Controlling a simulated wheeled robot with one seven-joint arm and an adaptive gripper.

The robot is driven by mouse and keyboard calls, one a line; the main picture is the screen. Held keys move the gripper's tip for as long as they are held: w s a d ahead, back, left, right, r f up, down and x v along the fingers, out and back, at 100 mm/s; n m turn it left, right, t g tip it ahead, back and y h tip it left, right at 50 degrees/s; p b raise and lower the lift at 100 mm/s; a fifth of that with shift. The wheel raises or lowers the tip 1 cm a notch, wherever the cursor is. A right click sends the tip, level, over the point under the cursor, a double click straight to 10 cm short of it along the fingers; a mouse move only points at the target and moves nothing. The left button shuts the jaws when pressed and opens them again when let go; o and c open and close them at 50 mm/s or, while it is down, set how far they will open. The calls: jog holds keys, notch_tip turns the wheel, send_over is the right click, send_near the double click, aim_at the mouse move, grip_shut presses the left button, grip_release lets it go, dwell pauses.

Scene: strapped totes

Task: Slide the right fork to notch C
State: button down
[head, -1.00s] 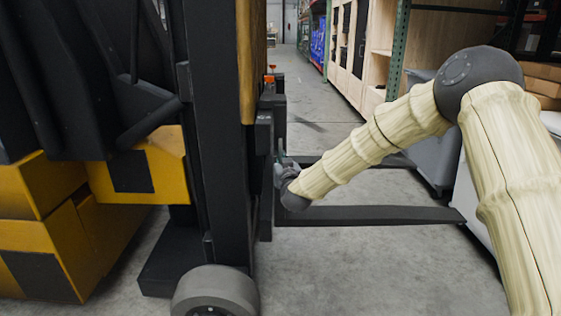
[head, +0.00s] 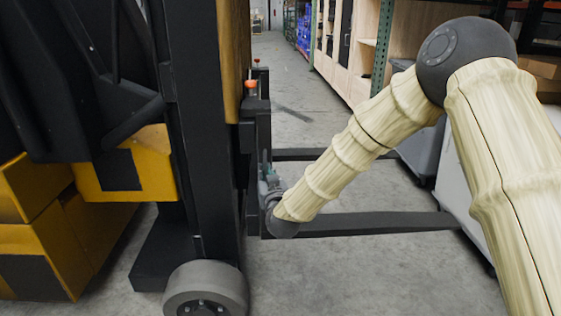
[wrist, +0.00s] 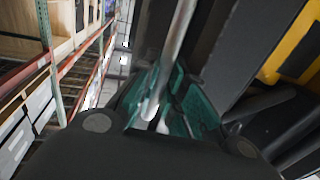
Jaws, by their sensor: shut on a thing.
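The forklift's near fork (head: 370,224) reaches right from the dark carriage (head: 254,200), low over the floor. I take it to be the right fork. The far fork (head: 310,154) lies behind it, partly hidden by my arm. My gripper (head: 270,182) is at the carriage, just above the near fork's root. In the wrist view, the teal fingers of my gripper (wrist: 160,112) close around a grey metal bar (wrist: 176,50). I cannot tell how that bar joins the fork. An orange-topped pin (head: 251,86) stands on the carriage. No notch letters can be read.
The yellow and black forklift body (head: 120,165) and mast (head: 200,120) fill the left, with a grey wheel (head: 206,290) below. A pale cabinet (head: 476,195) stands by the fork tips at right. Bare concrete floor (head: 370,275) lies in front of the near fork.

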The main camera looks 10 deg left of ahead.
jog(key=shift+s, duration=0.6)
jog(key=c, duration=1.5)
grip_release()
jog(key=shift+a, duration=0.1)
jog(key=v, duration=1.2)
